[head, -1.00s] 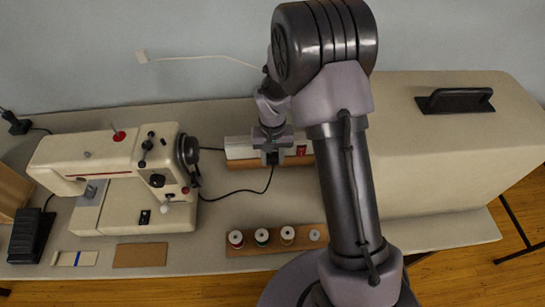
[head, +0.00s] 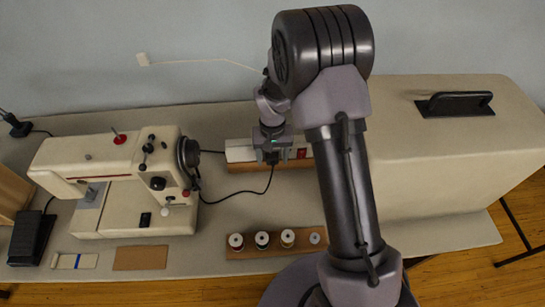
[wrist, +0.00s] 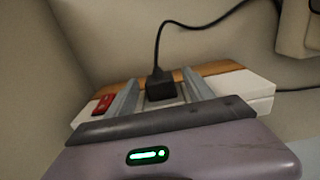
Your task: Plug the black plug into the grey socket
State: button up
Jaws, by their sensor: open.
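The black plug (wrist: 161,86) is between the two fingers of my gripper (wrist: 160,90) in the wrist view. My gripper is open, with a finger on either side of the plug. The plug is upright on the top of a white power strip (wrist: 250,88), and its cord rises from its far end. A greyish patch under it is mostly covered by the plug and gripper, so I cannot tell how deep it sits in the grey socket. In the head view my gripper (head: 271,155) is over the strip (head: 240,152) and hides the plug.
A red switch (wrist: 103,105) is on the strip, and a wooden base (head: 250,168) is under it. A sewing machine (head: 120,185) stands left, a large beige case (head: 450,150) right. A spool rack (head: 275,250) lies in front. Another black plug-like piece (head: 18,127) lies far left.

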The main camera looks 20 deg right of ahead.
notch_tip(320, 180, up, 18)
jog(key=p, duration=0.5)
jog(key=shift+f, duration=0.25)
